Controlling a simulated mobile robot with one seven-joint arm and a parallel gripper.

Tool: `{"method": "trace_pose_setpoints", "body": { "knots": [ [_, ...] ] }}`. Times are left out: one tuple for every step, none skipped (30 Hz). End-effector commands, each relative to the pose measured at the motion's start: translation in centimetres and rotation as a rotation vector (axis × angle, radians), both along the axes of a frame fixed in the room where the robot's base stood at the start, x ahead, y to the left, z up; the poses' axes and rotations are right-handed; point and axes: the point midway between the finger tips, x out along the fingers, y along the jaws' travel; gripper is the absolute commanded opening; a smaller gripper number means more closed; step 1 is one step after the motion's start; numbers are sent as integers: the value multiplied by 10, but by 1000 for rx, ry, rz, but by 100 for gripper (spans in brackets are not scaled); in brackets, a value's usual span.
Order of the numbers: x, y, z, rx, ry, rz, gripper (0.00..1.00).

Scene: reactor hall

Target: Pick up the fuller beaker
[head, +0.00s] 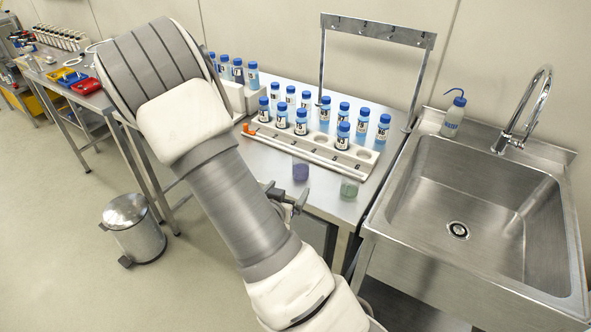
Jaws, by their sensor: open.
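A small beaker with purple contents (300,172) stands near the front edge of the steel table (263,166). A second small beaker with green contents (349,188) stands to its right, near the table's right front corner. The purple seems to reach higher in its beaker, but both are too small to compare surely. My gripper (287,194) is dark and open, at the table's front edge. It appears just below and left of the purple beaker in the picture, apart from it and empty. My arm hides part of the gripper and the table's left side.
A white rack (305,148) with several blue-capped bottles stands behind the beakers, under a metal frame (376,29). A sink (465,205) with a tap (528,105) and wash bottle (454,115) adjoins on the right. A pedal bin (132,228) stands on the floor at left.

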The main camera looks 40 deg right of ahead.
Motion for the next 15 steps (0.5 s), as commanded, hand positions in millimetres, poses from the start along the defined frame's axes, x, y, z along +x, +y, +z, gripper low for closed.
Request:
{"method": "trace_pose_setpoints", "body": {
  "knots": [
    [2, -2, -6, 1, -5, -2, 100],
    [3, -2, -7, 2, -4, -2, 100],
    [4, -4, -8, 2, -4, -2, 100],
    [5, -4, -8, 1, -5, -2, 100],
    [6, -5, -9, 2, -4, -2, 100],
    [6, -7, -10, 2, -3, -2, 100],
    [7, -8, -10, 2, -4, -2, 100],
    [8, -9, -10, 2, -4, -2, 100],
    [9, -10, -11, 1, -4, -2, 100],
    [9, -11, -12, 3, -4, -1, 100],
    [10, -12, -12, 4, -3, -1, 100],
    [11, -13, -13, 3, -4, 0, 100],
    [11, -14, -13, 3, -4, 0, 100],
    [12, -15, -14, 4, -4, 0, 100],
    [15, -21, -13, 2, 0, -2, 100]
  ]
}}
